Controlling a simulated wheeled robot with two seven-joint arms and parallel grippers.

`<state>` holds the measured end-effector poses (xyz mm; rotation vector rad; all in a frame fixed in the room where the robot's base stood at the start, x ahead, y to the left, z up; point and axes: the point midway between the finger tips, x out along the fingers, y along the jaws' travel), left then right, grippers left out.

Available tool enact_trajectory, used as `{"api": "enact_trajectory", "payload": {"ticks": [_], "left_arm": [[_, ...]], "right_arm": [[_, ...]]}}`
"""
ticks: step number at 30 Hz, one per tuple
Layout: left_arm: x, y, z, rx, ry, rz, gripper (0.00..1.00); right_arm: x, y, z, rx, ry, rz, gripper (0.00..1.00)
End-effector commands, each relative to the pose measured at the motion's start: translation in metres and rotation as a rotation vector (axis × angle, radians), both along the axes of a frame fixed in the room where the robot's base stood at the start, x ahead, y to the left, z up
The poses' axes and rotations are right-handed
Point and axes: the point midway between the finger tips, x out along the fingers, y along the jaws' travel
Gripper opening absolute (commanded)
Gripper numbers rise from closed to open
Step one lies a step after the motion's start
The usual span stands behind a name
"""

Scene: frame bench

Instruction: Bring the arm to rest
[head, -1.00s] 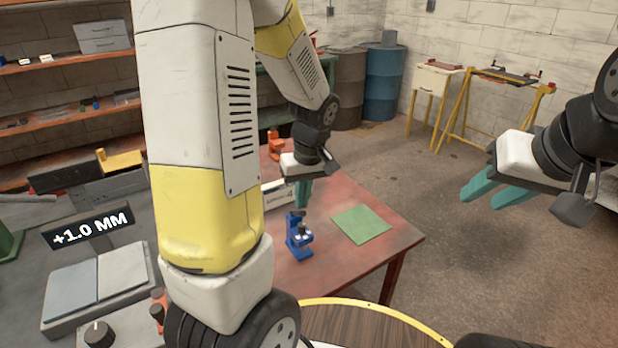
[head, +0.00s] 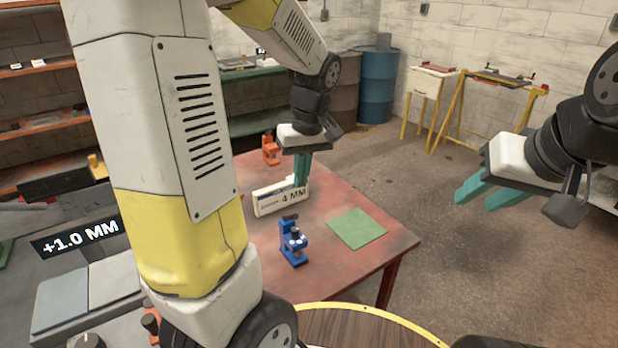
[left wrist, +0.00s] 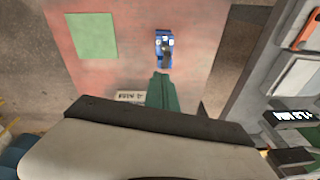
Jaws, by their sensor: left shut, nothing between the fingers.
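My left gripper (head: 302,170) is shut and empty, its green fingers pointing down above the red table (head: 355,280). It hangs just above the white "4 MM" sign; I cannot tell whether it touches it. In the left wrist view its fingers (left wrist: 162,92) show together as one green shape. A blue microscope-like device (head: 292,241) stands on the table in front of the gripper; it also shows in the left wrist view (left wrist: 164,45). My right gripper (head: 485,192) is at the right, in the air over the floor, its two green fingers apart with nothing between them.
The white sign (head: 281,199), a green square mat (head: 357,229) and an orange device (head: 270,150) are on the table. A grey bench with a "+1.0 MM" sign (head: 77,237) is at the left. Barrels (head: 377,86) and a yellow-legged stand (head: 495,90) are behind.

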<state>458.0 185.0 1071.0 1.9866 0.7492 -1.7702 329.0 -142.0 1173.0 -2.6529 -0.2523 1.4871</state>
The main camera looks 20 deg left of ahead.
Motion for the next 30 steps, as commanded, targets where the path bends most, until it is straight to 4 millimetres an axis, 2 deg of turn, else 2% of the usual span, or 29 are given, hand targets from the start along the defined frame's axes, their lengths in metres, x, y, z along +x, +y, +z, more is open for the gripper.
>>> {"api": "enact_trajectory", "payload": {"ticks": [3,11,14,18,22,25,30], "left_arm": [[-0.006,-0.009,0.015,-0.001,-0.004,-0.001,0.0],[-0.022,-0.016,0.035,-0.032,-0.027,-0.047,0.0],[-0.039,-0.019,0.05,-0.082,-0.081,-0.148,0.0],[-0.072,-0.025,0.074,-0.143,-0.203,-0.345,0.0],[-0.1,-0.033,0.09,-0.151,-0.325,-0.518,0.0],[-0.115,-0.037,0.096,-0.135,-0.4,-0.621,0.0],[-0.128,-0.042,0.102,-0.109,-0.468,-0.714,0.0]], "right_arm": [[0.0,0.0,0.0,0.0,0.0,0.0,0.36],[0.0,0.0,0.0,0.0,0.0,0.0,0.36],[0.0,0.0,0.0,0.0,0.0,0.0,0.36],[0.0,0.0,0.0,0.0,0.0,0.0,0.36],[0.0,0.0,0.0,0.0,0.0,0.0,0.36],[0.0,0.0,0.0,0.0,0.0,0.0,0.36],[0.0,0.0,0.0,0.0,0.0,0.0,0.36]]}}
